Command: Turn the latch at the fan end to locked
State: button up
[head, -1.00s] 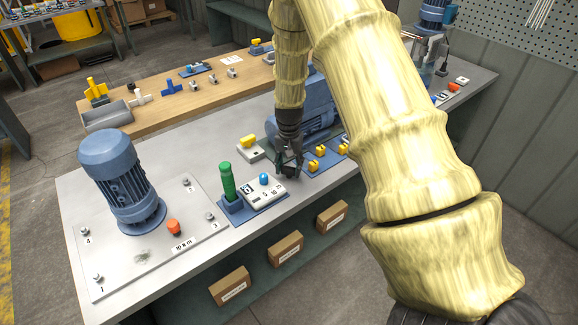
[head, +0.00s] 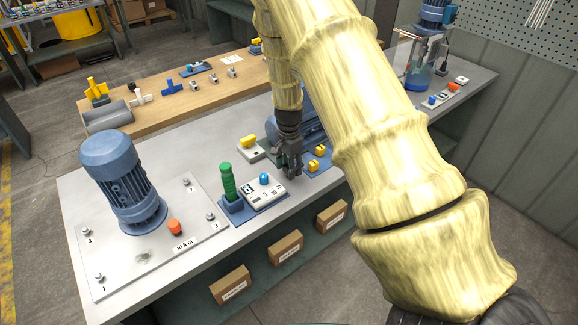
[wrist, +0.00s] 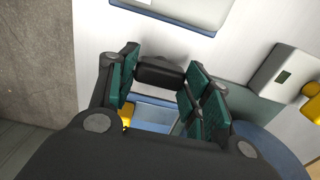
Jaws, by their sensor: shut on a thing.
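My gripper (head: 291,172) points down over the bench, just left of a small blue plate (head: 314,172) with yellow latches. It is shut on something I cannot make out. One yellow latch (head: 313,165) stands just right of the fingers, and another (head: 320,151) sits behind it. In the wrist view the green-padded fingers (wrist: 160,95) stand apart, with blue plate (wrist: 155,112) visible between them. A bit of yellow (wrist: 126,118) shows by the left finger. The blue motor (head: 310,128) behind is mostly hidden by my arm. I cannot tell which latch is at its fan end.
A white box with a yellow knob (head: 248,141) stands behind. An upright blue motor (head: 120,175) is on the grey plate at left.

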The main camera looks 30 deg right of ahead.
jog(key=shift+w+d+r, duration=0.1)
dwell(0.3)
jog(key=o, duration=1)
jog(key=shift+o, duration=0.2)
notch_tip(320, 180, up, 12)
dwell(0.4)
